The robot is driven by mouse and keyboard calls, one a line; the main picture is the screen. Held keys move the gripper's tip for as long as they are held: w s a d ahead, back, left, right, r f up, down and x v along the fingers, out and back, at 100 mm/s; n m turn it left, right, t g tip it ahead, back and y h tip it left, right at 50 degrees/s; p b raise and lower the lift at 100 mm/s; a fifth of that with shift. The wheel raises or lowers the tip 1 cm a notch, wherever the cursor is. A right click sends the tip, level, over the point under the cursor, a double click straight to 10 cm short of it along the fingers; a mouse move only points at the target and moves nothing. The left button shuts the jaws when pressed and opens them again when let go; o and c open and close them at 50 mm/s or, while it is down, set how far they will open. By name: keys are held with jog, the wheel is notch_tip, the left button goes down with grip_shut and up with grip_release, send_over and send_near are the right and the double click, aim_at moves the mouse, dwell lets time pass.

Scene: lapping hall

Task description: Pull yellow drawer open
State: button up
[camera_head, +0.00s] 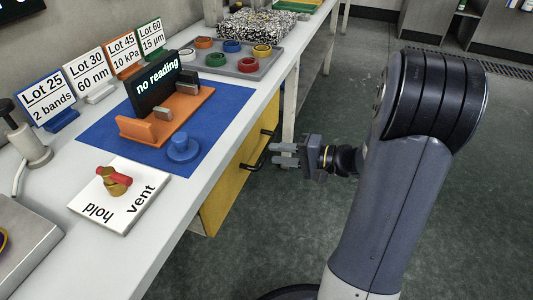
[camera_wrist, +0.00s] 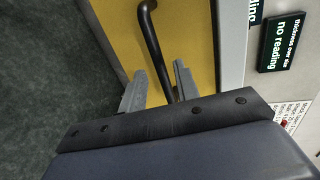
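The yellow drawer (camera_head: 228,190) is the front under the white bench and looks shut. It fills the upper middle of the wrist view (camera_wrist: 195,35). Its black bar handle (camera_head: 252,167) stands out from the front, and part of it is hidden behind my gripper in the head view. My gripper (camera_head: 272,154) is open at the handle, pointing at the drawer front. In the wrist view one finger is on each side of the handle bar (camera_wrist: 157,50), with gaps visible. Whether the fingertips reach past the bar is hard to tell.
The bench top (camera_head: 222,150) above the drawer holds a blue mat (camera_head: 100,131), an orange stand with a "no reading" display (camera_head: 155,85), a hold/vent plate (camera_head: 112,212) and a grey tray of coloured rings (camera_head: 268,67). The floor (camera_head: 290,215) beside the drawer is clear.

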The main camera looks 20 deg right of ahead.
aim_at(266, 151)
jog(key=shift+b+x, duration=0.3)
jog(key=shift+x, duration=1.8)
grip_shut()
